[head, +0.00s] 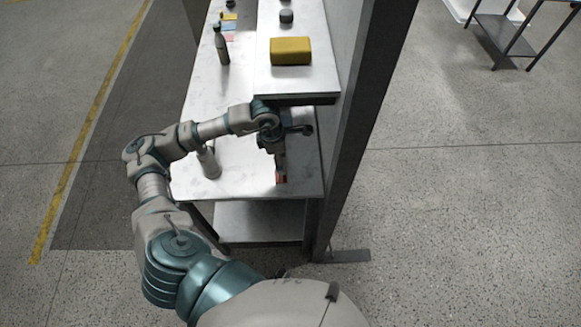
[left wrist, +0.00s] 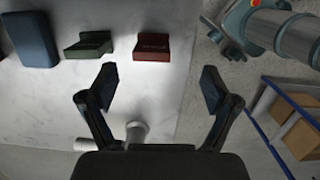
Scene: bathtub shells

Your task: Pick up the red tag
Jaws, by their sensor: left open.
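The red tag (left wrist: 152,47) is a small dark-red piece with a raised lip. It lies on the pale metal surface near its edge in the left wrist view. My right gripper is in neither view.
A green piece (left wrist: 88,44) and a blue block (left wrist: 32,40) lie left of the red tag. A pale bottle (head: 208,162) stands on the lower shelf. The upper shelf (head: 262,82) carries a yellow block (head: 290,51). A dark upright (head: 362,120) bounds the shelf's right side.

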